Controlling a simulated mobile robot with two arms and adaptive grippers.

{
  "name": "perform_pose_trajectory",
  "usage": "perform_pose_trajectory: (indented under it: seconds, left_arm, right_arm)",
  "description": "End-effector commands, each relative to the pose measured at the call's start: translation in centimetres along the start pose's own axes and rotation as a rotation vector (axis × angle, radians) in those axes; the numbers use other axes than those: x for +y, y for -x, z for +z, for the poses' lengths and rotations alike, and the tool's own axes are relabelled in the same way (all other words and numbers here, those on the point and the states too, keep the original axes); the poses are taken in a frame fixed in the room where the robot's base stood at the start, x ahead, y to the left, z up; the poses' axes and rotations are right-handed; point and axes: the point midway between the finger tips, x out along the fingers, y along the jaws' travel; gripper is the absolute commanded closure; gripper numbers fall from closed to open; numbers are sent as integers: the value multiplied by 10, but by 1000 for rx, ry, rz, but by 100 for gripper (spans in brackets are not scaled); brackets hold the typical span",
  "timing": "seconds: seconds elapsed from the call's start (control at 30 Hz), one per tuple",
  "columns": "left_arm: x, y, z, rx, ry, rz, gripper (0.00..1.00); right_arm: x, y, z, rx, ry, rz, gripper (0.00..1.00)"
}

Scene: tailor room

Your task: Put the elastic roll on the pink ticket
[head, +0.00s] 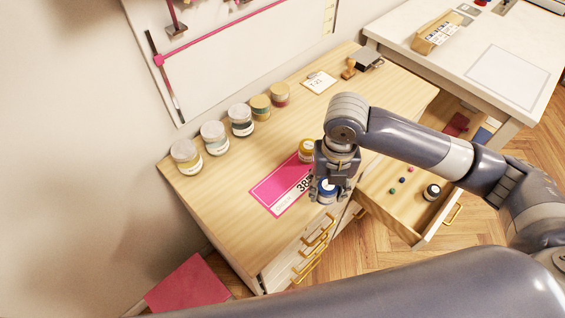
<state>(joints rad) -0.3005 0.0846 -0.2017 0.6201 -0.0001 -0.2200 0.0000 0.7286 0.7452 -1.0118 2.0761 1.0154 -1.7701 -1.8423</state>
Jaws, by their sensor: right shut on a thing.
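The pink ticket (272,192) lies flat on the wooden cabinet top, with a white strip bearing large black digits along its near edge. My right gripper (326,196) points down at its right end and hides part of it. It is shut on a small roll with blue and white on it (329,186), probably the elastic roll; the fingers hide much of it. I cannot tell whether the roll touches the surface below. A yellow-topped roll (306,146) stands at the ticket's far right end, just behind the gripper. My left gripper is out of view.
Several jars (214,136) stand in a row along the back. A small card (319,82) and a wooden-handled stamp (349,68) lie at the far right. An open drawer (388,208) holds a dark spool (431,192) and small buttons. The cabinet top (215,190) left of the ticket is clear.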

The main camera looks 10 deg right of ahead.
Motion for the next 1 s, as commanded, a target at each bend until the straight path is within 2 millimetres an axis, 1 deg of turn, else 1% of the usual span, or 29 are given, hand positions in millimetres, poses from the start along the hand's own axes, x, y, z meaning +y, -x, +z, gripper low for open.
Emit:
perform_pose_trajectory:
  seconds: [0.03, 0.2, 0.33, 0.5, 0.6, 0.7, 0.83, 1.0]
  left_arm:
    - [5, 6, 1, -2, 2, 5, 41]
    - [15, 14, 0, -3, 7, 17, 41]
    - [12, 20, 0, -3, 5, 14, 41]
    - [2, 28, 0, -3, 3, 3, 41]
    - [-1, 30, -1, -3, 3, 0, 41]
    - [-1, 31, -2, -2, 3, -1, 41]
    - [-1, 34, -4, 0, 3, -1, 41]
    - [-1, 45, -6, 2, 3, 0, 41]
  right_arm:
    - [10, 2, 9, 0, -2, 2, 81]
    - [34, -1, 35, 0, -1, 1, 81]
    - [52, -4, 54, -1, -2, 2, 81]
    - [73, -7, 76, 0, -2, 1, 81]
    - [81, -10, 85, 0, -3, -1, 81]
    - [86, -11, 91, 0, -1, 0, 81]
    - [88, -15, 93, 1, -2, -1, 81]
    - [88, -37, 92, 3, -2, -1, 81]
